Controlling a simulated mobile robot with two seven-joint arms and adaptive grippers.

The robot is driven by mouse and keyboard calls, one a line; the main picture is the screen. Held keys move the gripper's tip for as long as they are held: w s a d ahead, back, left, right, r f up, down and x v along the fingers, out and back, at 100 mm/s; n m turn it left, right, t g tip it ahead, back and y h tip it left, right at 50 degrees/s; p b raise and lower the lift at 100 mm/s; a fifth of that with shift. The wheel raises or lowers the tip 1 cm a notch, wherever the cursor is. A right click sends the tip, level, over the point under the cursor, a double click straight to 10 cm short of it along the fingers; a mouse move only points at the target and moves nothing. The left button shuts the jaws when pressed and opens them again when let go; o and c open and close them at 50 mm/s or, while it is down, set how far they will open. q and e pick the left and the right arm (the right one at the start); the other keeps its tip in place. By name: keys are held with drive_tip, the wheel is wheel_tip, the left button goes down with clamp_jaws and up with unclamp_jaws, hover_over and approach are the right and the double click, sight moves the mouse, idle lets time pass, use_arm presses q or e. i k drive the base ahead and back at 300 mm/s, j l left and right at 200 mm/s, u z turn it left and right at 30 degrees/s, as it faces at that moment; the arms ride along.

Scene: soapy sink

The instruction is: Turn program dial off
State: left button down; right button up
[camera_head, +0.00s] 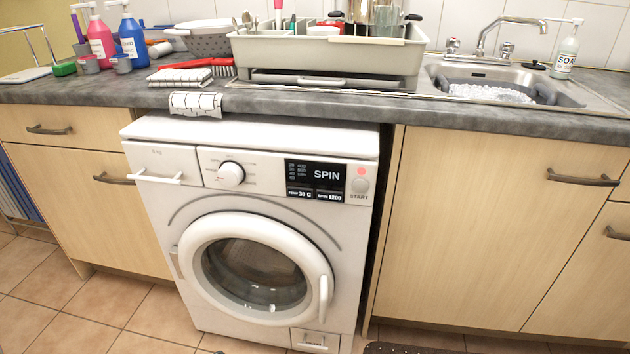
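The white program dial (231,174) sits on the upper front panel of the white washing machine (180,225), left of the display. The black display (315,180) reads SPIN, with smaller text for temperature 30 C and spin 1200. A red light shows above the START button (360,185). The round door (325,262) is shut. The dial's exact pointer position is too small to read. Neither of my grippers is in view.
The worktop (330,105) overhangs the machine, and a checked cloth (195,104) hangs over its edge. A dish rack (325,55), soap bottle (567,52) and sink (580,95) are above. Wooden cupboards with protruding handles (583,178) flank the machine. The space before the dial is clear.

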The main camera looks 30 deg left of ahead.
sight(230, 175)
drive_tip(key=u, duration=1.3)
